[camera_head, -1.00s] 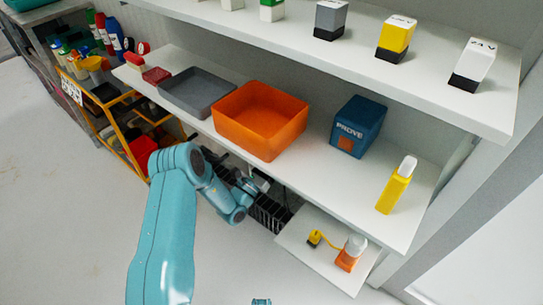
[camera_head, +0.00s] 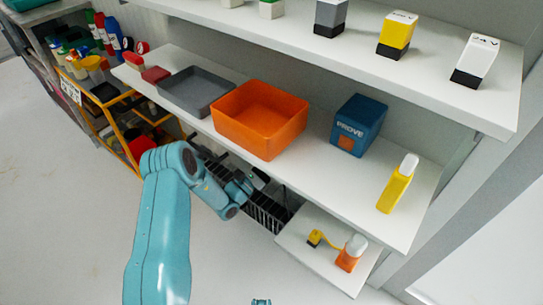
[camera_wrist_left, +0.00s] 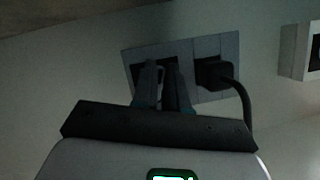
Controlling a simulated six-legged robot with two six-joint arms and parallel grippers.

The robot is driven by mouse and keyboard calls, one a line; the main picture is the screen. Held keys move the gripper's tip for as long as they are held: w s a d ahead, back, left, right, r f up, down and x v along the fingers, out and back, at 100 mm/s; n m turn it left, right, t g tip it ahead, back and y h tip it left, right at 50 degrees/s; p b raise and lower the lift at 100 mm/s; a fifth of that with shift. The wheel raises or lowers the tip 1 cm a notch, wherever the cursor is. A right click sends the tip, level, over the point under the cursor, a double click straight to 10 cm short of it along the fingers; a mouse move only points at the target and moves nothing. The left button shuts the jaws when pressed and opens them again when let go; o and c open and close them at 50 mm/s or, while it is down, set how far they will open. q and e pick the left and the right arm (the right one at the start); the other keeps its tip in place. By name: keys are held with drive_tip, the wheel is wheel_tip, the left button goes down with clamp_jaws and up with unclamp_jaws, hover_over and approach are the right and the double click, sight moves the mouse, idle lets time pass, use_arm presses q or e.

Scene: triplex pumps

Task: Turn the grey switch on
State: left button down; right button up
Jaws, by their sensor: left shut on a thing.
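In the left wrist view a grey wall panel (camera_wrist_left: 207,47) with dark inserts is fixed to a pale wall. My left gripper (camera_wrist_left: 163,72) has its fingers close together at the left and middle part of this panel. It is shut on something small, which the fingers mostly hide. I cannot tell for sure that this is the grey switch. A black plug (camera_wrist_left: 212,73) with a cable sits in the right part of the panel, beside the fingers. In the head view my left gripper (camera_head: 247,184) is under the shelf edge, partly hidden.
The shelf above holds an orange bin (camera_head: 258,140), a grey tray (camera_head: 180,98), a blue box (camera_head: 357,123) and a yellow bottle (camera_head: 396,188). A lower white shelf (camera_head: 315,266) is at the right. A second wall fitting (camera_wrist_left: 293,52) is right of the panel.

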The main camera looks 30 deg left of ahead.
use_arm(q)
drive_tip(key=shift+d+f+m+g+h+b, duration=0.1)
drive_tip(key=shift+m+g+h+b, duration=0.65)
drive_tip(key=shift+m, duration=2)
drive_tip(key=shift+f+m+g+h+b, duration=0.25)
drive_tip(key=shift+m+g, duration=0.85)
drive_tip(key=shift+m, duration=1.6)
drive_tip(key=shift+d+m+g+h+b, duration=0.1)
drive_tip(key=shift+m+g+h+b, duration=0.45)
drive_tip(key=shift+m, duration=2.2)
drive_tip(key=shift+g, duration=0.4)
drive_tip(key=c, duration=1.2)
unclamp_jaws()
drive_tip(key=shift+o, duration=0.2)
drive_tip(key=shift+s+a, duration=0.1)
